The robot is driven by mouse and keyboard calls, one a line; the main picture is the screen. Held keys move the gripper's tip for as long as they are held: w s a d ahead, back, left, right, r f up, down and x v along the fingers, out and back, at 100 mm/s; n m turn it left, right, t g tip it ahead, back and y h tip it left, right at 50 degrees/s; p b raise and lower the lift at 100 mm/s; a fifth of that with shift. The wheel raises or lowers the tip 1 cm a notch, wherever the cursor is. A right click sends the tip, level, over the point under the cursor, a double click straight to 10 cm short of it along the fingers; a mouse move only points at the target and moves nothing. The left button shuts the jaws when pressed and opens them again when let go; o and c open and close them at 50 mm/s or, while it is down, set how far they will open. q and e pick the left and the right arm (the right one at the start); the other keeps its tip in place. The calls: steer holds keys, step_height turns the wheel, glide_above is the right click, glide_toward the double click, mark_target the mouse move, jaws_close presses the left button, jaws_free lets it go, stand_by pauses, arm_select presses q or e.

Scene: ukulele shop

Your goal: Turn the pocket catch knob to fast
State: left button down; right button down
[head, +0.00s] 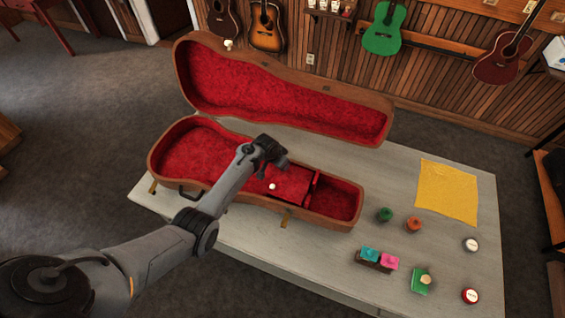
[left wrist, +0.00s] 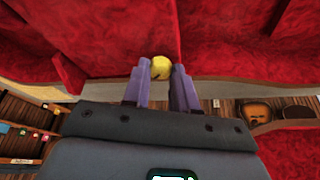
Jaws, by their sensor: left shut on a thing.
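The brown instrument case (head: 240,209) lies open on the table, lined in red plush. A red pocket lid (head: 292,183) spans part of the case's inside, with a small white knob (head: 272,186) on it. My left gripper (head: 274,157) is over the case's inside, just beyond that white knob. In the left wrist view, its purple fingers (left wrist: 162,78) are shut on a round yellow knob (left wrist: 161,66) set against the red lining. The yellow knob is hidden behind the gripper in the head view. Any marking on it cannot be read. My right gripper is out of view.
The case's raised lid (head: 280,90) stands behind. Right of the case on the pale table (head: 330,270) are green and orange knobs (head: 399,219), teal and pink blocks (head: 379,257), a green block (head: 421,280), round tins (head: 470,295) and a yellow cloth (head: 447,190).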

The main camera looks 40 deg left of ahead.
arm_select(q)
steer(key=m, duration=0.1)
steer(key=m+h, duration=0.1)
steer(key=m, duration=0.1)
steer(key=shift+a+f+b, duration=0.1)
steer(key=shift+a+b, duration=0.1)
steer(key=shift+b, duration=0.2)
steer(key=shift+w+a+m+g+h+b, duration=0.1)
steer(key=shift+m+g+h+b, duration=0.35)
steer(key=shift+m, duration=0.45)
steer(key=m+h+b, duration=0.1)
steer(key=m+b, duration=0.1)
steer(key=b, duration=0.1)
steer(key=shift+f+m, duration=0.1)
steer(key=shift+m, duration=0.3)
steer(key=shift+m+g+b, duration=0.45)
steer(key=shift+m+b, duration=0.35)
steer(key=shift+b, duration=0.05)
steer(key=c, duration=0.9)
jaws_free()
steer(key=shift+w, duration=0.1)
steer(key=shift+r, duration=0.25)
